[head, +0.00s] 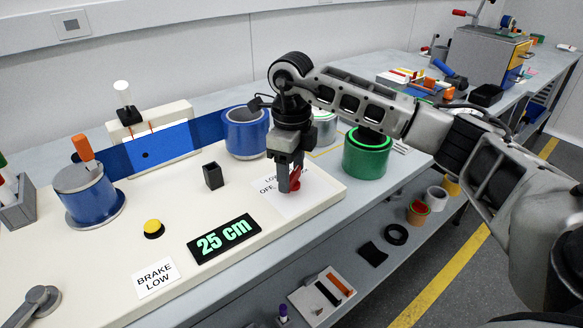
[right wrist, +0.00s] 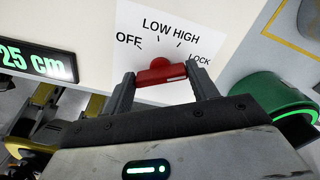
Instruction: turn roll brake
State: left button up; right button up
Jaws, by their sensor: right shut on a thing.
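The roll brake knob is a red bar handle (right wrist: 160,74) on a white label plate (right wrist: 150,22) marked OFF, LOW, HIGH and LOCK. Its red edge also shows in the head view (head: 296,180), mostly hidden by the fingers. My right gripper (head: 288,184) reaches down over the plate, with its two fingers closed on opposite ends of the knob. I cannot tell exactly which mark the knob points to. A white card (head: 155,278) reads BRAKE LOW. My left gripper is out of view.
Blue film (head: 110,158) runs between a left blue roll (head: 90,200) and a right blue roll (head: 245,135). A display (head: 224,239) reads 25 cm. A yellow button (head: 153,227), a small black holder (head: 213,176) and a green roll (head: 366,158) stand nearby.

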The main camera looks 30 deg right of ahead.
aim_at(292, 173)
jog(key=o, duration=1)
jog(key=shift+r, duration=0.1)
pick_arm(q)
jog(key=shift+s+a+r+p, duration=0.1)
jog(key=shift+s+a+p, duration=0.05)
jog(key=shift+p, duration=0.6)
pick_arm(e)
notch_tip(292, 173, up, 16)
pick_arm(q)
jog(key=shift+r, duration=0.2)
pick_arm(e)
jog(key=shift+s, duration=0.1)
